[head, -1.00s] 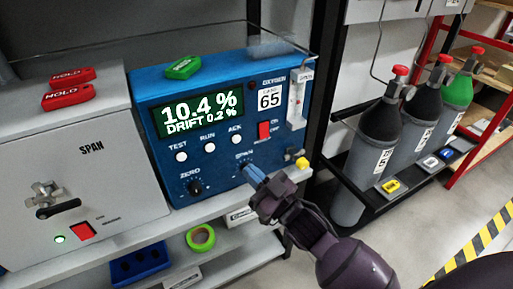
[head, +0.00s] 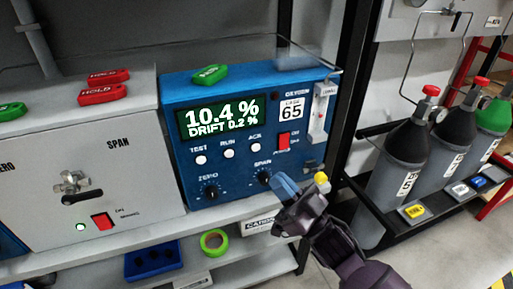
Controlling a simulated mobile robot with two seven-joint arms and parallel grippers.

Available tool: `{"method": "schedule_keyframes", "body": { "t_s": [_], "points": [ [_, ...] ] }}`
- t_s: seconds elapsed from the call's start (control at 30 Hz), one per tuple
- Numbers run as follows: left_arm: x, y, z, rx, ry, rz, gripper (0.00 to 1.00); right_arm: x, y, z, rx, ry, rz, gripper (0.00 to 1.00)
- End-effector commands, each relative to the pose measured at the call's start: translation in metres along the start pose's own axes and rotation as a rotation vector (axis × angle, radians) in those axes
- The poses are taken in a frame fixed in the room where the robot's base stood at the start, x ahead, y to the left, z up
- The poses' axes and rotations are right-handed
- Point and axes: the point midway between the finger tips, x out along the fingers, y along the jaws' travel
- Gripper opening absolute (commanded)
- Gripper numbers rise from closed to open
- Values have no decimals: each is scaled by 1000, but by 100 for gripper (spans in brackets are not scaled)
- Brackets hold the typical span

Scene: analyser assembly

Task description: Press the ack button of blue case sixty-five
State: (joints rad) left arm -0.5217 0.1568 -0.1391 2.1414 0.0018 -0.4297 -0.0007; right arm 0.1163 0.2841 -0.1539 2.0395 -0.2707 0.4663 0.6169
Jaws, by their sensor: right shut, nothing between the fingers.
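The blue case sixty-five (head: 225,172) stands on the shelf, its display (head: 220,115) reading 10.4 % and DRIFT 0.2 %. Its ack button (head: 255,147) is a white round button under the label ACK, right of the RUN button (head: 229,154) and TEST button (head: 201,160). The SPAN knob (head: 264,178) and ZERO knob (head: 211,191) sit below. My right gripper (head: 281,183) is shut and empty, with blue fingertips just right of the SPAN knob and below the ack button, apart from that button. Whether the fingertips touch the case I cannot tell. My left gripper is not in view.
A green tag (head: 210,74) lies on the blue case. A grey case (head: 120,170) with red HOLD tags (head: 103,94) stands to the left. A yellow-capped fitting (head: 321,180) is close right of my gripper. Gas cylinders (head: 405,160) stand at the right.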

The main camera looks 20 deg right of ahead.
Motion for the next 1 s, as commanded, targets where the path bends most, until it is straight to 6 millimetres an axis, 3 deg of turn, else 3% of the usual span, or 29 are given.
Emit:
{"method": "schedule_keyframes", "body": {
  "t_s": [0.3, 0.63, 1.0],
  "points": [
    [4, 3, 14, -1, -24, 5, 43, 22, 18, 21, 0, -3, 1, 0],
    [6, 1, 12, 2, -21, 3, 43, 49, 36, 37, 0, -1, 0, 0],
    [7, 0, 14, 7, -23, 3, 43, 58, 43, 42, 0, 0, 0, 0]
  ]
}}
